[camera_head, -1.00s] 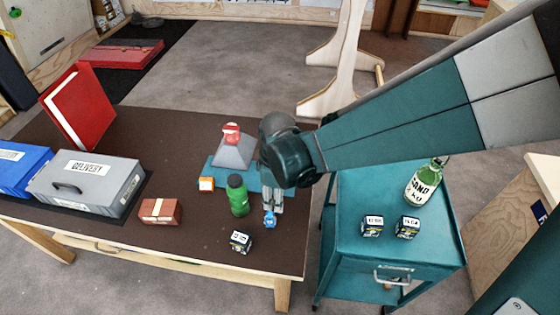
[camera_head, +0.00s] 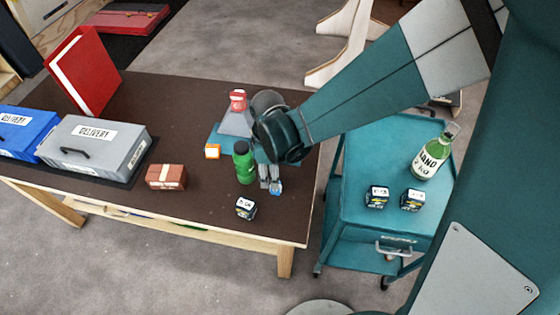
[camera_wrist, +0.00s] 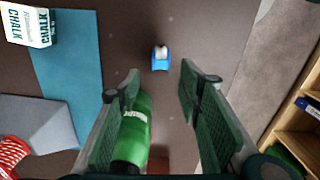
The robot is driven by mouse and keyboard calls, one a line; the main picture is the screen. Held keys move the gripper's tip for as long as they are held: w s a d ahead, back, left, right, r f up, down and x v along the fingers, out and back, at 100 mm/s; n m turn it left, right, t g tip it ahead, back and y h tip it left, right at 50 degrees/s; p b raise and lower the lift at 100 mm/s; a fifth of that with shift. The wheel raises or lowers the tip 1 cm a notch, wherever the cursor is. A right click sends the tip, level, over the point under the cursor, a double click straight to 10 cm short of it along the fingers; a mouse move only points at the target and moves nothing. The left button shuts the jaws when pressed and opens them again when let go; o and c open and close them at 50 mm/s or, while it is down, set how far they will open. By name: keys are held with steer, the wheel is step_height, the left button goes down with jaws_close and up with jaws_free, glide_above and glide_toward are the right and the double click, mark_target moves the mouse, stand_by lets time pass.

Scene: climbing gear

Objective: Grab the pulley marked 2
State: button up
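A small blue object with a grey top, likely a pulley, stands on the brown table; it is in the wrist view (camera_wrist: 161,59), ahead of and between my fingertips. No number is readable on it. In the head view the blue object (camera_head: 276,188) is just by my fingertips. My gripper (camera_wrist: 163,82) is open and empty, pointing down over the table; it also shows in the head view (camera_head: 269,178). The green bottle (camera_wrist: 134,130) appears close beside the left finger, partly hidden by it. No other pulley can be made out.
Left of my gripper stand the green bottle (camera_head: 243,163), a grey block with a red item (camera_head: 238,100) on top, and a small chalk box (camera_head: 212,151). A dark labelled cube (camera_head: 246,208) sits in front. The teal cart (camera_head: 372,150) is at right.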

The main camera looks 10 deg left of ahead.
steer(key=shift+f, duration=0.9)
steer(key=shift+f, duration=0.15)
steer(key=shift+d+f+b, duration=0.1)
steer(key=shift+f+b, duration=0.45)
steer(key=shift+f, duration=1.9)
steer(key=c, duration=1)
